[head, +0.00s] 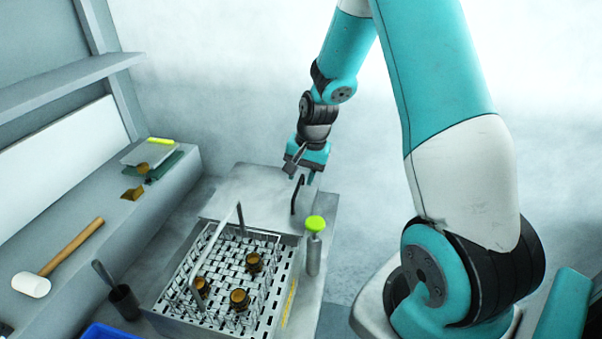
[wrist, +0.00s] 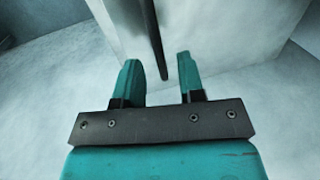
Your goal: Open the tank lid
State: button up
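The tank lid (head: 252,190) is a flat light grey plate at the back of the metal unit and looks closed. A dark bar handle (head: 297,194) stands up at its right edge. The handle also shows in the wrist view (wrist: 153,40), as a dark bar reaching down between and beyond the fingers. My gripper (head: 311,177) is just above and right of the handle in the head view. In the wrist view my gripper (wrist: 160,78) is open, with its two teal fingers apart. I cannot tell whether either finger touches the handle.
In front of the lid is a mesh basket (head: 187,262) with an upright handle, holding three brown parts. A green-topped bottle (head: 314,246) stands right of it. A mallet (head: 32,284) lies on the left ledge. A dark cup (head: 124,301) stands at lower left.

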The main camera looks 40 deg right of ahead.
jog(key=shift+f, duration=0.45)
jog(key=shift+c, duration=0.2)
grip_shut()
jog(key=shift+r, duration=0.1)
